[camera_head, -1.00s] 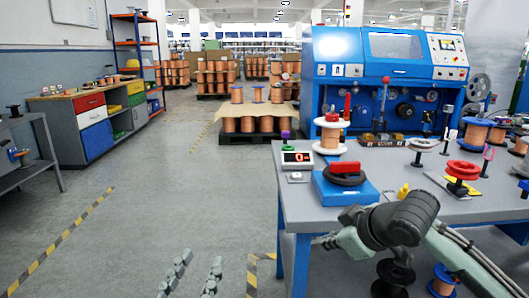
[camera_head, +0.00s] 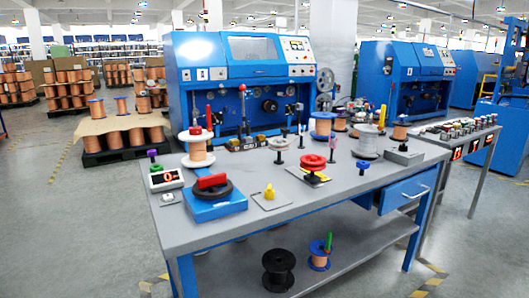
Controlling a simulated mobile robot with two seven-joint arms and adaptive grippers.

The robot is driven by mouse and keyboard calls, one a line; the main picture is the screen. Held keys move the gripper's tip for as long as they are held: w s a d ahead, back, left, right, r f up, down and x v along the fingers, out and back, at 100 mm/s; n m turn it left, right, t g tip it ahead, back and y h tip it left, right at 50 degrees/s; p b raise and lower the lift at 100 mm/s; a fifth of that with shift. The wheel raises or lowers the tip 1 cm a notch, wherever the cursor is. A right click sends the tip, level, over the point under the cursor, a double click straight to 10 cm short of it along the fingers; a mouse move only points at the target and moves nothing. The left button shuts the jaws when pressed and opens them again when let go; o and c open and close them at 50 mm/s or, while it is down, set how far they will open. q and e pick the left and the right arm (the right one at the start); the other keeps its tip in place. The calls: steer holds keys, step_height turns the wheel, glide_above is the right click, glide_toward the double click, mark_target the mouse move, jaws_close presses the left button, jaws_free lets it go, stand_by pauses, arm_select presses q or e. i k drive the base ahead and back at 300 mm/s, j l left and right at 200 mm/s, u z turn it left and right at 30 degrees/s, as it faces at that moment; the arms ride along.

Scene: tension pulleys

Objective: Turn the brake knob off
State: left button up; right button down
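Several knob-like parts sit on the grey worktable (camera_head: 345,190), and I cannot tell which is the brake knob. A red knob (camera_head: 212,181) with a black disc sits on a blue box (camera_head: 217,206) at the table's front left. A red round knob (camera_head: 313,163) stands on a grey plate right of it. A small yellow knob (camera_head: 269,192) is on a flat plate between them. A blue-topped black knob (camera_head: 362,168) stands further right. Neither of my grippers is in view.
A copper wire spool (camera_head: 196,150) and a red digital display (camera_head: 166,178) stand at the table's left. A blue machine (camera_head: 243,85) stands behind.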

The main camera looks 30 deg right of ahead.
mark_target(402, 147)
steer(key=z, duration=1.8)
